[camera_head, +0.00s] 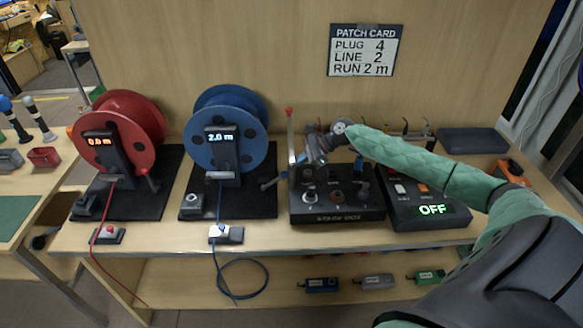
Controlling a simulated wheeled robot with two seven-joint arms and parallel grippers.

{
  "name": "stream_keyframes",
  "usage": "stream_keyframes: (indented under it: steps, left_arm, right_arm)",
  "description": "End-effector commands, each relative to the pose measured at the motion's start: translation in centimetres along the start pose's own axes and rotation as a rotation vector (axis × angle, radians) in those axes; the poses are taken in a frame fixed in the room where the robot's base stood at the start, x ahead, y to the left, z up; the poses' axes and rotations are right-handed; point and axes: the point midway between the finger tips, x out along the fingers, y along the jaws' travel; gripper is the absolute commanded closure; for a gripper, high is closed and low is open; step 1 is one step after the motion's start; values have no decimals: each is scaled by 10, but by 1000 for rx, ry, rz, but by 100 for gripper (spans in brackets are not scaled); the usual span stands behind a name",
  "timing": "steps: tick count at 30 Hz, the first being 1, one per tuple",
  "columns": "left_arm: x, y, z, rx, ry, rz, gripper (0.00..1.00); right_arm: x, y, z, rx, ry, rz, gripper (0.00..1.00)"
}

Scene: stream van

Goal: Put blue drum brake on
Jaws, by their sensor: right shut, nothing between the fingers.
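The blue drum (228,112) stands upright on a black base plate (258,205), and its display reads 2.0 m. A small block with a round light knob (192,204) sits at the plate's front left corner. A dark crank-like handle (272,181) sticks out at the drum's lower right. I cannot tell which part is the brake. My right gripper (309,160) is shut and empty, right of the blue drum, over the back of the stage box (335,214) and apart from the drum. My left gripper is out of view.
A red drum (128,118) reading 0.0 m stands to the left. A red-tipped lever (289,135) rises close beside my right gripper. A panel (432,210) reads OFF. A blue cable (244,262) hangs over the front edge. A patch card (364,50) is on the back wall.

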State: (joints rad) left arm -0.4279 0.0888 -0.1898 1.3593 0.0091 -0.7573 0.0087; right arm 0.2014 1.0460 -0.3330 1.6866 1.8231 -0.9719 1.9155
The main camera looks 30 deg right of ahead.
Motion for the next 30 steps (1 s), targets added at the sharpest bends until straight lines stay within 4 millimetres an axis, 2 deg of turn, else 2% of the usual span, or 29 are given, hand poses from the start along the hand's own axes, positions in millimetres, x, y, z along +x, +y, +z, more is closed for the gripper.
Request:
stream_keyframes:
  steps: [6,12,25,30]
  left_arm:
    - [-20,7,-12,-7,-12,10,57]
    - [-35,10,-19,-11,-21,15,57]
    - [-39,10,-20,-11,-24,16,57]
    - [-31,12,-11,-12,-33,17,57]
  right_arm:
    - [-31,0,-2,-1,2,-1,100]
    - [-51,0,-2,0,1,0,100]
    - [-56,0,0,0,0,-1,100]
    - [-52,1,-8,0,3,0,100]
